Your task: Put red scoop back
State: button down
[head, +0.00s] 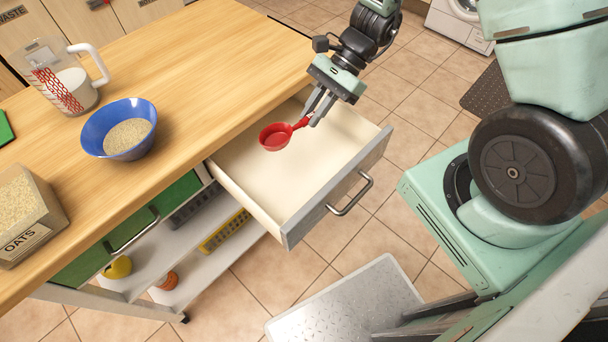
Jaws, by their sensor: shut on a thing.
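The red scoop (277,137) is a small round cup with a short handle pointing right. My gripper (311,117) is shut on the end of its handle. The scoop is over the open drawer (270,182), which is pulled out from under the wooden counter. The drawer has a cream inside, a grey front and a metal handle, and its visible floor is empty. I cannot tell how high the scoop is above the drawer floor. The drawer's back part is hidden under the counter.
On the counter (200,60) stand a blue bowl (97,146) of grain, a measuring jug (70,85) and an oats box (25,215). A lower shelf (190,275) holds fruit and baskets. A metal step (345,300) stands on the tiled floor.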

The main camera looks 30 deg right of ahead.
aim_at(310, 164)
jog(key=shift+n+g, duration=0.4)
jog(key=shift+n, duration=0.2)
jog(key=f, duration=0.2)
jog(key=s+f, duration=0.1)
jog(key=f, duration=0.3)
jog(key=shift+s+d, duration=0.1)
jog(key=shift+s, duration=0.25)
jog(key=shift+f, duration=2.5)
jog(key=shift+f+b, duration=0.65)
jog(key=shift+b, duration=0.15)
jog(key=c, duration=1.4)
grip_release()
